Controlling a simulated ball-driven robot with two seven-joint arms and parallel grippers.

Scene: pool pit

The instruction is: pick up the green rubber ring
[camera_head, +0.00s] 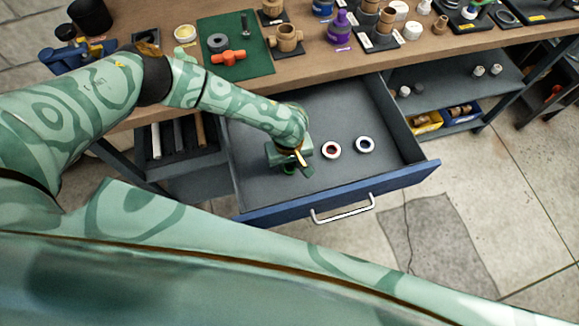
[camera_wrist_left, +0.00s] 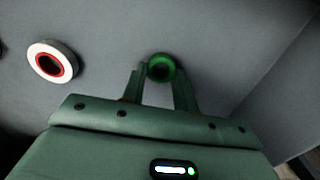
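The green rubber ring (camera_wrist_left: 161,68) shows in the left wrist view between the tips of my left gripper (camera_wrist_left: 159,80). The two fingers stand apart, one on each side of it, and I cannot tell whether they touch it. In the head view my left gripper (camera_head: 298,166) reaches down into the open drawer, left of two white rings, and the green ring is mostly hidden under the hand. My right gripper is not in view.
The open grey drawer (camera_head: 349,101) has a blue front with a silver handle. On its floor lie a white ring with a red inside (camera_head: 331,150) and one with a dark blue inside (camera_head: 365,144). The wooden bench top (camera_head: 165,18) above holds several fittings and jars.

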